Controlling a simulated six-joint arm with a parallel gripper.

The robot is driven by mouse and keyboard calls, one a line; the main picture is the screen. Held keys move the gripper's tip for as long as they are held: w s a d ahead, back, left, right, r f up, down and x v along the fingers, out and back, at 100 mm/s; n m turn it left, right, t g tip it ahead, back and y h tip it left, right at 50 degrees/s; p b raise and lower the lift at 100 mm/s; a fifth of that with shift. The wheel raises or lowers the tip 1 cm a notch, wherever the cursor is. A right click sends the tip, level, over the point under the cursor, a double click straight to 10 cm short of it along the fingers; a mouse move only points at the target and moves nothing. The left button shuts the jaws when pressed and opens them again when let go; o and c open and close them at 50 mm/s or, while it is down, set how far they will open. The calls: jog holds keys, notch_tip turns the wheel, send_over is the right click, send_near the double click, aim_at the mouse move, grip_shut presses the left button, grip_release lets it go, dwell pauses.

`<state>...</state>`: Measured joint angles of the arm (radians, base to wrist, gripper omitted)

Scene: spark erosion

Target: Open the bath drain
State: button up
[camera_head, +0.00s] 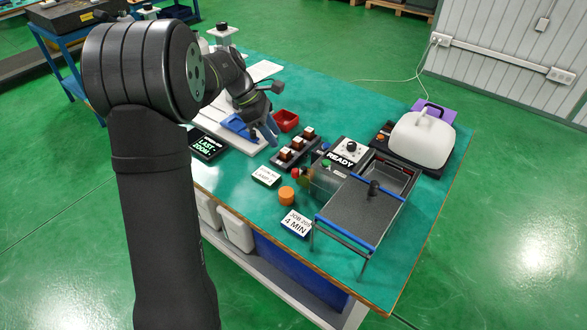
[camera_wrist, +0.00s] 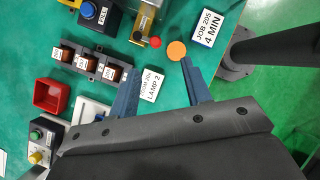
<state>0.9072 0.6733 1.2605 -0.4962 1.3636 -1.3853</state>
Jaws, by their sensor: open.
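The bath (camera_head: 335,222) is an open grey box with a dark floor and blue bars, right of centre in the head view. A dark upright piece (camera_head: 374,188) stands inside it. A red knob (camera_head: 296,172) sits by the bath's left end; it also shows beside a yellow part in the wrist view (camera_wrist: 155,41). I cannot tell for certain which part is the drain. My gripper (camera_head: 266,132) is open and empty, left of the bath and apart from it. In the wrist view its two blue fingers (camera_wrist: 163,67) are spread, with the red knob beyond them.
An orange round piece (camera_head: 287,195), cards reading JOB 205 (camera_head: 296,222) and LAMP 2 (camera_head: 265,176), and a dark block holder (camera_head: 296,149) stand nearby. A red tray (camera_head: 286,120), a READY box (camera_head: 349,152) and a white cover (camera_head: 422,136) stand farther back.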

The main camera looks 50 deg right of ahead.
aim_at(294, 170)
jog(key=shift+m+t, duration=0.6)
jog(key=shift+m, duration=0.1)
jog(key=x, duration=1.5)
jog(key=shift+w+d, duration=0.1)
grip_shut()
